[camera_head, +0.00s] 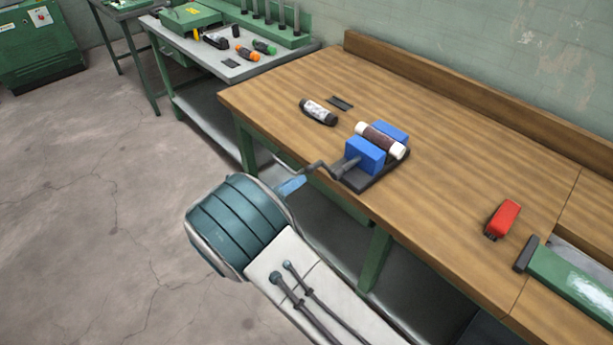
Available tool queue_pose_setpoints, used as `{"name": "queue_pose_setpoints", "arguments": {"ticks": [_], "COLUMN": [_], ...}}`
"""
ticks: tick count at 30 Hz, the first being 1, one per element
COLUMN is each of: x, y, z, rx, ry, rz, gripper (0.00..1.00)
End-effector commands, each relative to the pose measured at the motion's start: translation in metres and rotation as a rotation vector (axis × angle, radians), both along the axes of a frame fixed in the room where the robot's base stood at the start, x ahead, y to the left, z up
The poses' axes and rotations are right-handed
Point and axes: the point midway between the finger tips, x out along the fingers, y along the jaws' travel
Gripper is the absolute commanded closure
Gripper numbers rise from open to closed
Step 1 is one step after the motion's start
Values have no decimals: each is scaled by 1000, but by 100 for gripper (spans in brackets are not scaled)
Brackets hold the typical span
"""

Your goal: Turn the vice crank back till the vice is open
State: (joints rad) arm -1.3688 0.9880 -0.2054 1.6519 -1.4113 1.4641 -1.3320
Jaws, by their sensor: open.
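The vice has two blue jaws (365,155) on a dark base (378,181) at the front edge of the wooden workbench. A brown cylinder with white ends (379,140) lies between the jaws; I cannot tell how tightly they press on it. The dark, bent crank (322,166) sticks out from the vice's front, past the bench edge. My gripper (293,177) is open at the crank's outer end, mostly hidden behind my teal wrist. A blue-grey finger shows there. I cannot tell whether it touches the crank.
A dark bottle-like cylinder with a pale label (318,112) and a small dark plate (340,103) lie behind the vice. A red object (502,219) and a green tool (570,279) are at the right. A grey side table (215,62) with tools stands at back left. Floor at left is clear.

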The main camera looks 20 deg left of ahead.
Motion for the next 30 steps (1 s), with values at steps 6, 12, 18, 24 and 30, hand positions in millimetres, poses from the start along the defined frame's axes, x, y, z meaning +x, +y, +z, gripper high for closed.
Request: {"name": "queue_pose_setpoints", "arguments": {"ticks": [6,12,18,24,30], "x": [-23,-26,-26,-25,1], "y": [8,8,9,7,-37], "z": [0,1,1,1,21], "rx": [1,1,1,6,151], "ry": [0,0,1,1,31], "rz": [-2,-4,-3,-6,-145], "gripper": [56,56,56,56,56]}}
